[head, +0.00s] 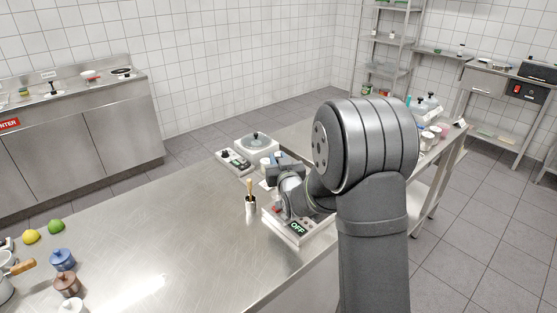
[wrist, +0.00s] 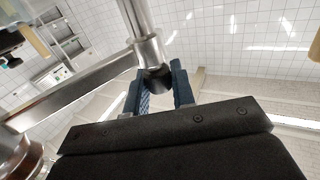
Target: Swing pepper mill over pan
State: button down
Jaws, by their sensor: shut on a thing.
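In the wrist view, my gripper (wrist: 163,92) is shut, with its two blue fingers on either side of a round black end piece. That piece sits at the end of an upright steel cylinder, which appears to be the pepper mill (wrist: 142,28). A steel bar (wrist: 75,92) runs from its collar toward a round steel part at lower left. In the head view, my gripper (head: 285,172) is low over the far end of the counter; my arm hides much of what it holds.
Lemon (head: 30,236), lime (head: 56,226) and small jars (head: 62,260) are at left. The counter's middle is clear.

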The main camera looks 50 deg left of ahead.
dwell(0.4)
jog(key=c, duration=1.3)
grip_release()
jog(key=shift+o, duration=0.2)
jog(key=v, duration=1.7)
jog(key=shift+s, duration=0.15)
jog(key=shift+d, duration=0.1)
jog(key=x, duration=1.7)
